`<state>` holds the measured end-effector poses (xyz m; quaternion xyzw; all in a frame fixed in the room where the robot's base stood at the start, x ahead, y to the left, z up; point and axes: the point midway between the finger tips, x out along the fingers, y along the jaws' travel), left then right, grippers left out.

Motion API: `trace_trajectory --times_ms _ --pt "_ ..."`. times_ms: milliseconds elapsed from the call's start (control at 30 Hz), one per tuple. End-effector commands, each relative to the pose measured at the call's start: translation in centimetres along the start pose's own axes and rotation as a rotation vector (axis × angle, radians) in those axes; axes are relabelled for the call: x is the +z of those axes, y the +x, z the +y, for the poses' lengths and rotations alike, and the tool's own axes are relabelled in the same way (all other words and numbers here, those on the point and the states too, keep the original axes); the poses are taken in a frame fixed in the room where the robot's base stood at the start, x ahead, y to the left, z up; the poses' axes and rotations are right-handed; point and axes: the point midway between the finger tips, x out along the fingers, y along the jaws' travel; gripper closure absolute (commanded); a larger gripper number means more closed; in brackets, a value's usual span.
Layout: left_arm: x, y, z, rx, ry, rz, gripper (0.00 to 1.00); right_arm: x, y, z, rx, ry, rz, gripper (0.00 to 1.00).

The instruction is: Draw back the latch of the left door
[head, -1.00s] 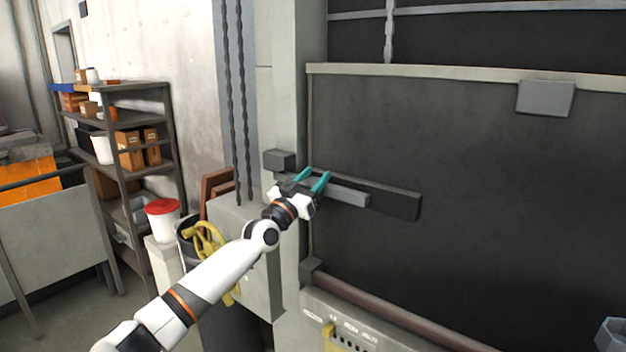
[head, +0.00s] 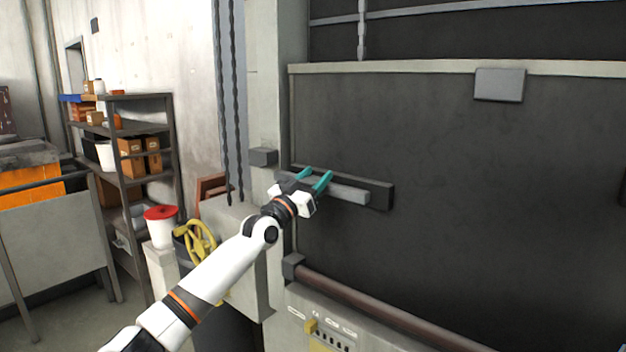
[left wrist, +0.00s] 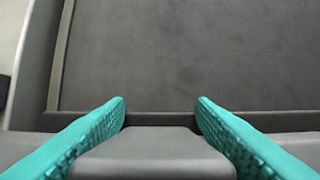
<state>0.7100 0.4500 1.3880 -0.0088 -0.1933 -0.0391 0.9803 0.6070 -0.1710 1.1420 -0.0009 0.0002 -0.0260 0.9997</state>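The door (head: 450,190) is a large dark panel with a pale top rail. Its latch (head: 350,193) is a grey sliding bar on a dark backing plate (head: 382,194) near the door's left edge. A grey keeper block (head: 262,157) sits on the post to the left, apart from the bar. My left gripper (head: 315,179) has teal fingers, one on each side of the latch's grey grip block, with no clear gap. The grip block (left wrist: 150,155) shows between the fingers in the left wrist view.
Shelves (head: 125,150) are farther back.

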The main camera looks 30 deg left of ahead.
Motion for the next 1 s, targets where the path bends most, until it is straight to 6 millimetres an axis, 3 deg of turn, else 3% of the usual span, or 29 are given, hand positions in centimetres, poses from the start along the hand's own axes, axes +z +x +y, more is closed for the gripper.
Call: trace_trajectory --times_ms 100,567,1000 --pt "-0.2 0.0 -0.1 -0.002 -0.002 0.003 0.33 0.1 0.0 0.0 0.000 0.000 -0.003 0.85" --pt "-0.2 -1.0 -0.1 -0.001 -0.004 -0.001 0.33 -0.1 0.0 0.0 0.000 0.000 -0.003 0.85" --pt "-0.5 -8.1 -0.2 -0.002 0.000 0.002 0.33 -2.1 0.0 0.0 0.000 0.000 -0.003 0.85"
